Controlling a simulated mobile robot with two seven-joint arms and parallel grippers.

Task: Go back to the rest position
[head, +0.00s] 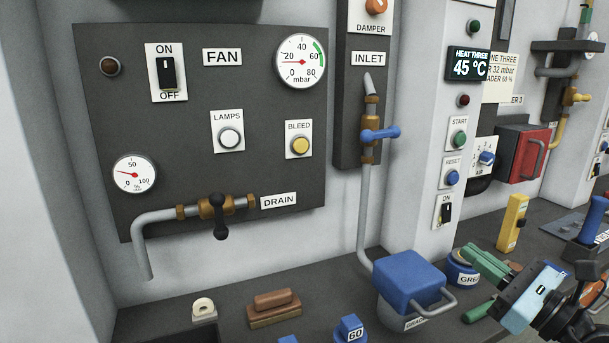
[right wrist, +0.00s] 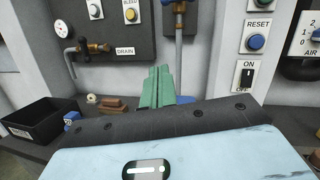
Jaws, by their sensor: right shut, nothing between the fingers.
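My right gripper (head: 485,264) comes in from the lower right in the head view. Its green fingers are shut with nothing between them. They are over the bench, just right of a blue-lidded container (head: 410,282) with a grey handle. In the right wrist view the shut green fingers (right wrist: 158,87) point toward the wall below the panel. My left gripper is in neither view.
A dark fan panel (head: 250,120) with gauges and a drain valve (head: 218,205) is on the wall. The blue inlet valve (head: 380,133) sticks out. A red box (head: 523,152) and a yellow device (head: 512,222) stand right. A black bin (right wrist: 38,118) shows in the wrist view.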

